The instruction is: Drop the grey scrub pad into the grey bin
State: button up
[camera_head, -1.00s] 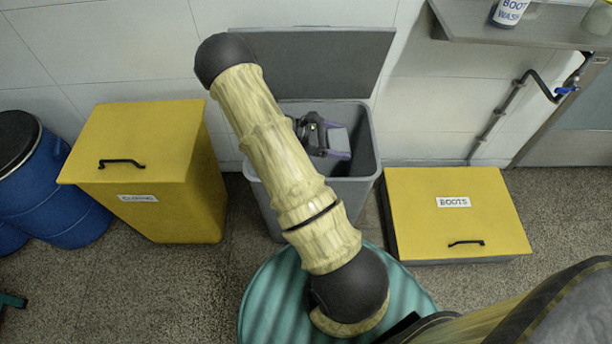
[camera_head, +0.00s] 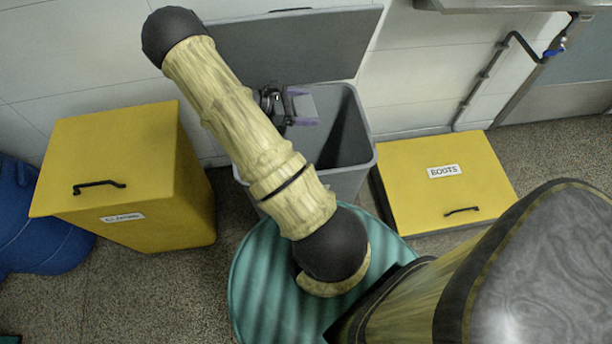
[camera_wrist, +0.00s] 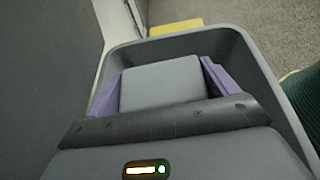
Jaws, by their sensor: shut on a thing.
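The grey scrub pad (camera_wrist: 160,83) is a soft-edged grey block held between the two purple fingers of my gripper (camera_wrist: 163,78) in the wrist view. My gripper is shut on it. In the head view my gripper (camera_head: 304,106) hangs over the opening of the grey bin (camera_head: 350,182), towards its back, with the pad (camera_head: 304,107) small between the fingers. The bin's rim (camera_wrist: 250,48) surrounds the pad in the wrist view. The bin is open, its lid (camera_head: 300,45) raised against the wall. My arm covers the bin's left part, and its floor cannot be seen.
A tall yellow box (camera_head: 120,165) with a black handle stands left of the bin. A low yellow box (camera_head: 445,180) labelled BOOTS sits to the right. A blue drum (camera_head: 35,230) is at far left. A wall pipe (camera_head: 490,70) runs at upper right.

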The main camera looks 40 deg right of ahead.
notch_tip(320, 180, down, 6)
jog(key=b, duration=0.6)
jog(key=o, duration=0.8)
jog(key=p+v, duration=0.3)
jog(key=v, duration=1.4)
jog(key=shift+r, duration=0.15)
jog(key=shift+w+a, duration=0.2)
jog(key=shift+s, duration=0.15)
